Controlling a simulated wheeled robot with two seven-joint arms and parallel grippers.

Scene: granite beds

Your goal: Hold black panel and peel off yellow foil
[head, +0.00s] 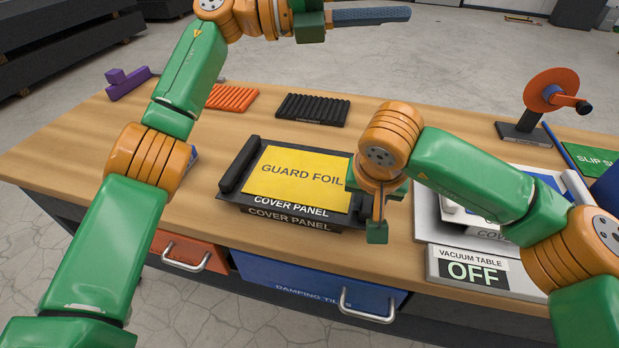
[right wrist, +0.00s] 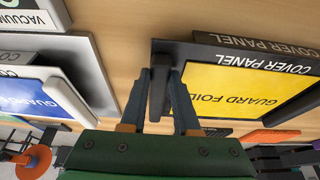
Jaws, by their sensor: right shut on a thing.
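The black cover panel (head: 232,199) lies on the bench in a dark holder, with a raised black bar at each side. The yellow guard foil (head: 300,180) lies flat over the panel's top; its right edge is partly hidden by my right gripper (head: 374,212). In the right wrist view, my right gripper (right wrist: 161,78) is shut on the black bar (right wrist: 159,96) at the panel's side, and the foil (right wrist: 240,88) lies beside the fingers. My left gripper (head: 365,16) is raised at the top of the head view, apart from the panel; its jaw opening cannot be told.
A vacuum table (head: 440,265) marked OFF stands to the right. An orange reel on a stand (head: 550,95) is at the back right. Black strips (head: 312,107) and orange strips (head: 232,97) lie behind the panel. A purple piece (head: 128,84) sits at the back left.

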